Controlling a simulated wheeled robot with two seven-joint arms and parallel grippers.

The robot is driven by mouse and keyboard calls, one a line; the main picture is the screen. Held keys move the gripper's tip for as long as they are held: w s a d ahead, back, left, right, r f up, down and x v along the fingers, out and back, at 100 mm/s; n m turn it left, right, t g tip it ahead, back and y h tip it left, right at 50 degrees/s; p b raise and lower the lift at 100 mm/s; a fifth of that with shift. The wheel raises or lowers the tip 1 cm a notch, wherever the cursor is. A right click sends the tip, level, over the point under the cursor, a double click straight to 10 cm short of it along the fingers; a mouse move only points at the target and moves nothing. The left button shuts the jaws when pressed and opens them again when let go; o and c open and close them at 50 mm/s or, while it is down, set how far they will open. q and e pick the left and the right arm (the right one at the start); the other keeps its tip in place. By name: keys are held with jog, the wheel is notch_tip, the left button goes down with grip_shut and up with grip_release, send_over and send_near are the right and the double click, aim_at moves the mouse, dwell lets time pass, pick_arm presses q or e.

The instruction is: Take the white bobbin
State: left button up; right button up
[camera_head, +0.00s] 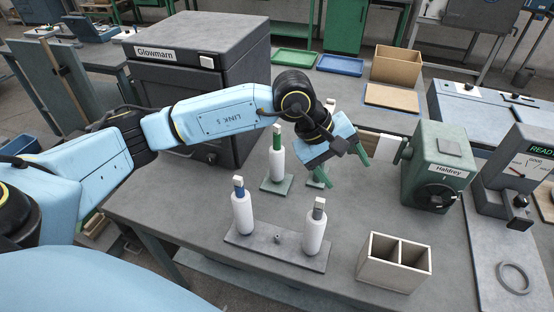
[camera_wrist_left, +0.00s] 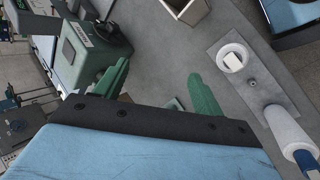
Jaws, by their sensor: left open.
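Several white bobbins with differently coloured tops stand upright on the table. One with a grey-white top (camera_head: 315,228) stands at the right end of a grey plate (camera_head: 265,248); in the left wrist view this bobbin (camera_wrist_left: 235,57) shows from above. A blue-topped bobbin (camera_head: 242,212) stands at the plate's left end and also shows in the left wrist view (camera_wrist_left: 286,130). A green-topped bobbin (camera_head: 277,162) stands behind on a green base. My left gripper (camera_head: 342,163) is open and empty, above and behind the plate, apart from its bobbins. My right gripper is out of view.
A small peg (camera_head: 278,238) sits bare mid-plate. A two-compartment box (camera_head: 395,280) stands front right, the green Haldrey machine (camera_head: 437,165) behind it. The dark Glowmarn cabinet (camera_head: 220,90) stands at left. Another green base (camera_head: 317,182) lies partly hidden behind my gripper.

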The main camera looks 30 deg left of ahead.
pick_arm(q)
jog(key=w+a+y, duration=0.3)
jog(key=a, duration=0.4)
jog(key=m+y, duration=0.1)
jog(key=y, duration=0.5)
send_near(277, 135)
jog(key=shift+t, duration=0.3)
jog(key=x, duration=0.6)
jog(key=shift+s+a+f, duration=0.1)
jog(key=shift+s+f, duration=0.2)
jog(key=shift+f, duration=0.15)
jog(key=shift+w+p+x, duration=0.2)
jog(key=shift+p+x, duration=0.25)
jog(key=shift+x, duration=2.5)
jog(key=shift+r, duration=0.1)
jog(key=c, duration=1)
